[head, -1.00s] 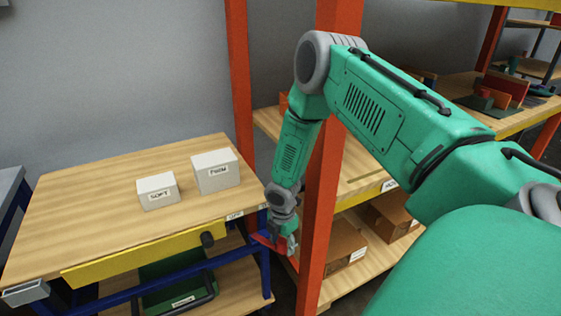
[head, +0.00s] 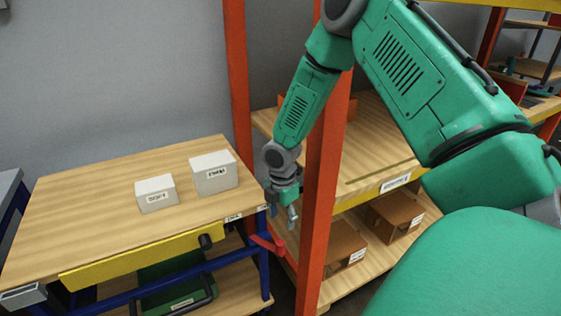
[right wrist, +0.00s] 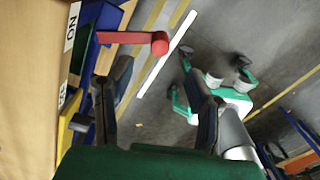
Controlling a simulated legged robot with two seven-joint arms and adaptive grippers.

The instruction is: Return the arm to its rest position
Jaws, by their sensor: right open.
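My right gripper (head: 282,215) is open and empty, pointing down just right of the workbench's front right corner. In the right wrist view its two fingers (right wrist: 160,105) stand apart with nothing between them. A red lever (head: 268,243) at the bench corner lies just below the gripper; it also shows in the right wrist view (right wrist: 135,38), beyond the fingertips and apart from them. My right arm reaches across the front of the orange shelf post. My left gripper is not in view.
Two white boxes, a smaller one (head: 156,194) and a larger one (head: 214,174), stand on the wooden bench (head: 90,215). An orange rack post (head: 321,220) stands close to my right gripper. Cardboard boxes (head: 397,215) sit on the lower shelf. Free floor shows beyond the fingers.

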